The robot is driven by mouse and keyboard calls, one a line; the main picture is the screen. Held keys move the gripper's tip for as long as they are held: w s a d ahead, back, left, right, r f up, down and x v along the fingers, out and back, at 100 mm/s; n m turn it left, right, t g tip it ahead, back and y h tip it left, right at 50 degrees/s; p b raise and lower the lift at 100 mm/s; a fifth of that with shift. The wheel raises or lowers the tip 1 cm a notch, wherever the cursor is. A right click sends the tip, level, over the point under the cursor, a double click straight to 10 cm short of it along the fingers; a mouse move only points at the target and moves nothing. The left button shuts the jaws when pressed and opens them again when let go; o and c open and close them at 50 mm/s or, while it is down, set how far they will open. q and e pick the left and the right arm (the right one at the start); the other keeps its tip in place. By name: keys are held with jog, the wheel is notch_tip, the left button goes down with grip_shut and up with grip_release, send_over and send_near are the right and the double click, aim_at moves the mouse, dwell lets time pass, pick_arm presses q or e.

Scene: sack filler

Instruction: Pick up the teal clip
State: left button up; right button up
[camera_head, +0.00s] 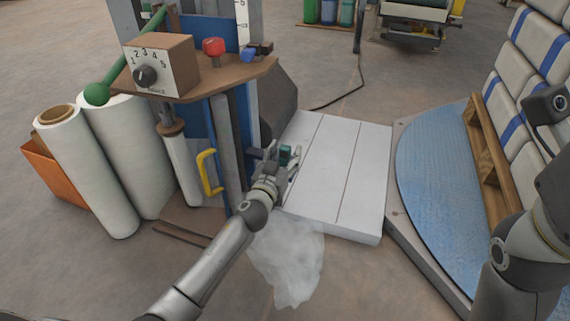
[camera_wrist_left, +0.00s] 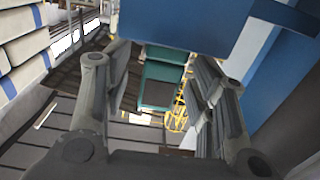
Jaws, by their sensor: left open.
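The teal clip (camera_head: 285,152) is a small piece beside the blue and grey post of the filler, above the near left part of the white platform. My left gripper (camera_head: 281,162) is open, with its fingers at either side of the clip and partly hiding it. In the left wrist view, a teal shape (camera_wrist_left: 157,88) shows between the spread fingers of my left gripper (camera_wrist_left: 160,75); I cannot tell whether they touch it.
The filler's control box (camera_head: 160,66) and a yellow handle (camera_head: 208,172) are left of the gripper. A clear plastic sheet (camera_head: 290,265) lies below it. The white platform (camera_head: 340,165) is bare. A blue turntable (camera_head: 440,170) and stacked sacks (camera_head: 522,110) stand at right.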

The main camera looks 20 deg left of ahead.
pick_arm(q)
jog(key=shift+w, duration=0.2)
jog(key=c, duration=1.1)
jog(key=shift+r, duration=0.1)
